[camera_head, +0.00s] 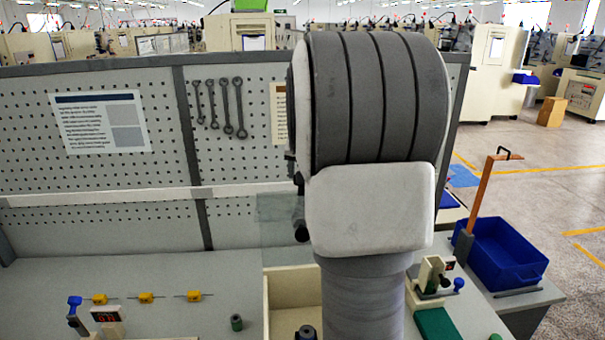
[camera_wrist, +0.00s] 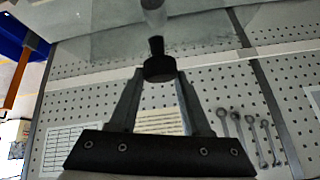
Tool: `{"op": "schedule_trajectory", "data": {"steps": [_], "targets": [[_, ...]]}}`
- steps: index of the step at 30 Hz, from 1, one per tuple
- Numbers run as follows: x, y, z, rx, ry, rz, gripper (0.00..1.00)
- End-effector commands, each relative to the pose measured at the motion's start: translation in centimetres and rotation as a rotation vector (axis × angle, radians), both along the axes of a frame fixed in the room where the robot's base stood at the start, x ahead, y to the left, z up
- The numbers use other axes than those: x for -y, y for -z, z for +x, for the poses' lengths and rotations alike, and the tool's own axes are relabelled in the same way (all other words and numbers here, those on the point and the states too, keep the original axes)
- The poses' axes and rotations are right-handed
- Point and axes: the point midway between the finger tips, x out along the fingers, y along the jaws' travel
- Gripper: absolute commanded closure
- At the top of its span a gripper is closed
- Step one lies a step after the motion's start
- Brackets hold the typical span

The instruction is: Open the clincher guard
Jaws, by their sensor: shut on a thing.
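The clincher guard, a clear see-through panel (camera_head: 276,218), shows just left of my arm above the bench in the head view. Its sheet also crosses the top of the wrist view (camera_wrist: 100,42). A black knob (camera_wrist: 158,68) on it sits between my gripper's fingertips (camera_wrist: 158,78) in the wrist view. My gripper is shut on this knob. In the head view my arm hides the gripper and much of the guard, so I cannot tell how far the guard is swung.
A cream tray (camera_head: 268,305) lies on the bench below. A small cream device (camera_head: 431,272) and a green block (camera_head: 436,324) stand right of my arm, with a blue bin (camera_head: 505,250) beyond. A perforated panel (camera_head: 100,175) with hanging wrenches (camera_head: 239,105) stands behind.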

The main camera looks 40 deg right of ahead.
Motion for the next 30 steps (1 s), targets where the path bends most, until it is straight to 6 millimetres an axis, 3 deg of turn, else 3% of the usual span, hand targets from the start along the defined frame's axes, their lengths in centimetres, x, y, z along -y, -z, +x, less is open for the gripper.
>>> {"op": "schedule_trajectory", "data": {"steps": [1,2,6,14,19,30], "targets": [[-0.3,-0.3,0.5,0.013,-0.006,-0.004,1.00],[-0.3,-0.3,0.5,0.013,-0.006,-0.004,0.51],[-0.2,-0.2,0.4,0.010,-0.006,-0.003,0.26],[-0.1,-0.1,0.2,0.005,-0.003,-0.002,0.24],[-0.5,-1.0,-0.4,0.005,-0.003,-0.002,0.24],[-3.0,-7.6,-4.5,0.009,-0.004,-0.004,0.24]]}}
